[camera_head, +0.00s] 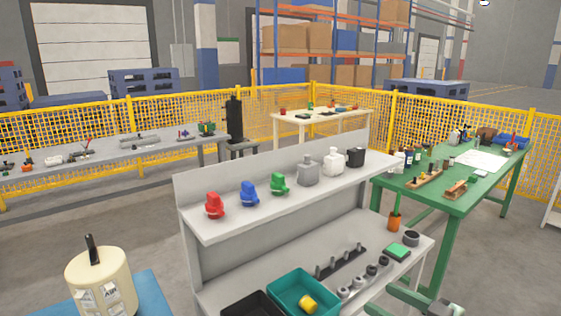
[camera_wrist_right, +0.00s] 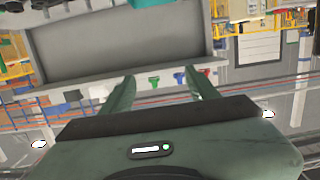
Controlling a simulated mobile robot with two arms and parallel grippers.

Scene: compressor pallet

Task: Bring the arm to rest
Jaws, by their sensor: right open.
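My right gripper (camera_head: 379,299) is at the bottom edge of the head view, in front of the lower right part of the grey workbench (camera_head: 240,262). Its two green fingers point left and stand apart. In the right wrist view the gripper (camera_wrist_right: 161,78) shows its fingers spread with nothing between them. The wrist picture looks upside down, with the bench's panel beyond the fingers. My left gripper is not in view.
The bench shelf holds red (camera_head: 214,206), blue (camera_head: 249,194) and green (camera_head: 279,184) parts. A teal bin (camera_head: 283,291) sits below. A beige tank (camera_head: 101,280) stands left; a green table (camera_head: 455,190) stands right. Open floor lies between bench and fence.

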